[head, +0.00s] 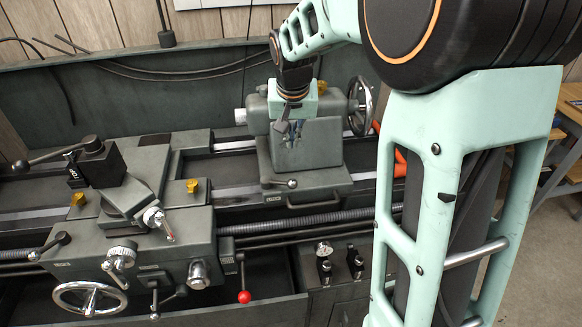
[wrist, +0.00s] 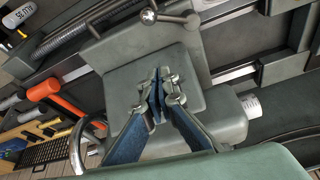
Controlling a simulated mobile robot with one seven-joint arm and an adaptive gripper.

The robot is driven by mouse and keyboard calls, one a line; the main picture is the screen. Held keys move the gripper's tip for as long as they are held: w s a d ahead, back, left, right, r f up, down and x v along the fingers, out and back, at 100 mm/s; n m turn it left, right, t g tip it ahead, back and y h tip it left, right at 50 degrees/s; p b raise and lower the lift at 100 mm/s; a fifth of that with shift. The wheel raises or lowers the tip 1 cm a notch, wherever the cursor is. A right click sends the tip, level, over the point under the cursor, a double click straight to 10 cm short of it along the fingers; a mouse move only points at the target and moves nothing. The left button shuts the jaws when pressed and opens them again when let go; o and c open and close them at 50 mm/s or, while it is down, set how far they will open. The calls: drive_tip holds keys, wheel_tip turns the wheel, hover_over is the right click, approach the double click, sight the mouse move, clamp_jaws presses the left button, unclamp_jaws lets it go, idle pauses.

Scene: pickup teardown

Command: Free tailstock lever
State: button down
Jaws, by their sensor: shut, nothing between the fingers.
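The grey tailstock (head: 318,150) stands on the lathe bed. My gripper (head: 291,132) is in front of the tailstock body in the head view. In the wrist view my gripper (wrist: 159,92) has its fingertips together over the grey tailstock casting, apart from the lever. Nothing shows between the fingers. Whether they touch the casting cannot be told.
The tailstock handwheel (head: 360,105) stands at the right of the tailstock. The carriage (head: 135,235) with its levers and a handwheel (head: 90,299) is at the left. An orange-handled tool (wrist: 66,105) shows beside the tailstock. A long screw (head: 310,220) runs below the lever.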

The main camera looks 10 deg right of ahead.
drive_tip(key=p, duration=0.1)
hover_over(278, 182)
drive_tip(key=w+d, duration=0.3)
drive_tip(key=d, duration=0.1)
drive_tip(key=f, duration=0.8)
drive_tip(key=shift+d+f, duration=0.2)
drive_tip(key=shift+f, duration=0.15)
drive_tip(key=shift+f+p, duration=0.3)
drive_tip(key=shift+f, duration=0.1)
drive_tip(key=s, duration=0.3)
drive_tip(key=shift+a+f+p, duration=0.1)
drive_tip(key=shift+a+p, duration=0.15)
drive_tip(key=shift+p, duration=0.05)
drive_tip(key=shift+s+f, duration=0.2)
drive_tip(key=shift+s, duration=0.05)
drive_tip(key=shift+f, duration=0.1)
